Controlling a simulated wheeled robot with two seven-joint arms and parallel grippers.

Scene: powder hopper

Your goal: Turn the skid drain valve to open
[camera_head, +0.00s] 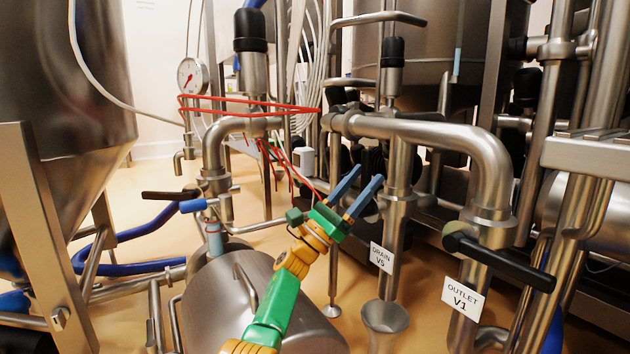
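The drain valve's white label, "DRAIN V5" (381,258), hangs on a vertical steel drain pipe (397,222) right of centre, above a steel funnel (384,318). I cannot clearly make out the drain handle; dark shapes lie behind my gripper. My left gripper (368,175), with two blue fingers on a green and orange wrist, reaches up from the bottom centre. Its fingers are apart with a gap between them and nothing visible held. The fingertips appear just left of the drain pipe; I cannot tell the depth between them. My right gripper is not in view.
A second valve with a black handle (500,260) and label "OUTLET V1" (461,297) stands to the right. Another black handle (171,195) is at left. A steel motor-like cylinder (215,300) sits below my arm. Red tubing (250,104) and pipes crowd the back.

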